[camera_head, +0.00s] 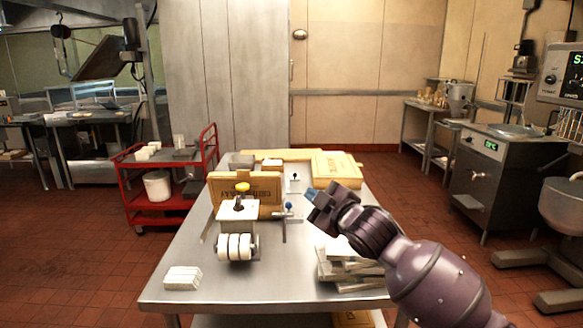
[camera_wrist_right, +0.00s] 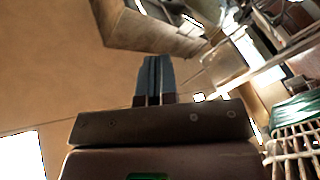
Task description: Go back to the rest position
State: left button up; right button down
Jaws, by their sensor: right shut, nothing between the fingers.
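My right gripper (camera_head: 312,195) comes in from the right in the head view and is held above the right part of the metal table (camera_head: 200,262). Its fingers (camera_wrist_right: 153,80) are shut with nothing between them in the right wrist view. The gripper is just right of a small blue-knobbed stand (camera_head: 287,210) on the table; I cannot tell whether there is a gap in depth. My left gripper is in neither view.
The table bears a device with white rollers (camera_head: 236,246), wooden boxes (camera_head: 338,168), a white block stack (camera_head: 183,278) and metal bars (camera_head: 345,270). A red cart (camera_head: 170,205) stands behind left. Machines (camera_head: 490,170) stand at right. The floor between is clear.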

jog(key=s+d+f+m+h+b, duration=0.1)
jog(key=s+d+f+m+h, duration=0.1)
jog(key=s+d+f+m, duration=0.5)
jog(key=s+d+f+m+h+b, duration=0.1)
jog(key=s+d+f+h, duration=0.2)
jog(key=f, duration=0.9)
jog(key=s+d+f+m+h+b, duration=0.1)
jog(key=s+d+f+m, duration=0.2)
jog(key=s+d+f, duration=0.35)
pick_arm(q)
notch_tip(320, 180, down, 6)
jog(key=b, duration=0.2)
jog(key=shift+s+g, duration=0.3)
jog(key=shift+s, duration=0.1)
pick_arm(e)
jog(key=s+d+f+m+g+h, duration=0.2)
jog(key=s+f, duration=0.7)
jog(key=s, duration=0.1)
jog(key=s+d+f+m+g+h, duration=0.1)
jog(key=s+d+f+m+g, duration=0.1)
jog(key=s+f, duration=0.8)
jog(key=shift+s+d+f+h, duration=0.35)
jog(key=shift+s+d, duration=0.25)
jog(key=shift+d, duration=0.25)
